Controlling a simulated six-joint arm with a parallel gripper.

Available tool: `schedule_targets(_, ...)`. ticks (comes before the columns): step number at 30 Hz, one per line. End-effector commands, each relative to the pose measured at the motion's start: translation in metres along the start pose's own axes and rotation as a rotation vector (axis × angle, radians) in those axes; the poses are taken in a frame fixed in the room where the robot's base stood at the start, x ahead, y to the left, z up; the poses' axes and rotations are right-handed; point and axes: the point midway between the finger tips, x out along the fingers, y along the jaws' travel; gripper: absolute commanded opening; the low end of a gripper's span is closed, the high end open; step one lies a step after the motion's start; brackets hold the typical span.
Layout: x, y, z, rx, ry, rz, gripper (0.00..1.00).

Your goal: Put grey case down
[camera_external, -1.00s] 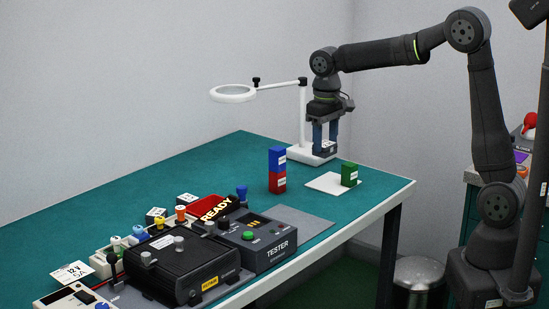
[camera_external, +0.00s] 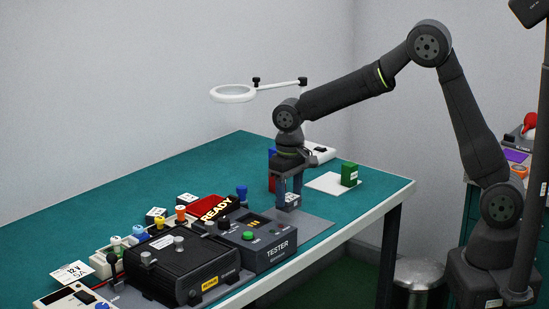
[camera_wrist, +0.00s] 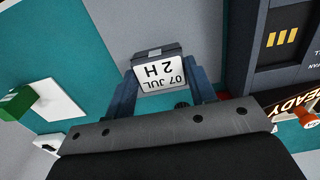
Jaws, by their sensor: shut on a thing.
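The grey case (camera_wrist: 158,75) has a white label reading "07 JUL 2 H" and sits between the fingers of my gripper (camera_wrist: 162,72) in the wrist view. In the external view my gripper (camera_external: 289,190) points down, shut on the small case (camera_external: 292,200). The case is close to the back edge of a grey mat (camera_external: 308,222), beside the tester (camera_external: 268,245). I cannot tell whether its underside touches the surface.
A red and blue block stack (camera_external: 272,170) is partly hidden behind my gripper. A green block (camera_external: 349,174) stands on a white pad (camera_external: 325,183) to the right. A black power box (camera_external: 180,262) and READY sign (camera_external: 214,209) are left. The magnifier lamp (camera_external: 233,94) stands behind.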

Motion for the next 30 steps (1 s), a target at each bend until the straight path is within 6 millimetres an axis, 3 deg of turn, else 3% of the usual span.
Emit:
schedule_targets(5, 0.008, -0.008, -0.002, 0.0, 0.0, 0.0, 0.26)
schedule_targets(13, 0.043, -0.007, -0.001, 0.001, -0.002, 0.001, 0.26)
schedule_targets(24, 0.048, -0.007, -0.001, 0.001, 0.0, 0.0, 0.26)
schedule_targets(25, 0.048, -0.007, -0.002, 0.001, 0.0, 0.0, 0.54)
schedule_targets(28, 0.047, -0.007, -0.002, 0.001, 0.001, 0.0, 0.72)
schedule_targets(30, 0.047, -0.007, -0.002, 0.001, 0.001, 0.0, 0.72)
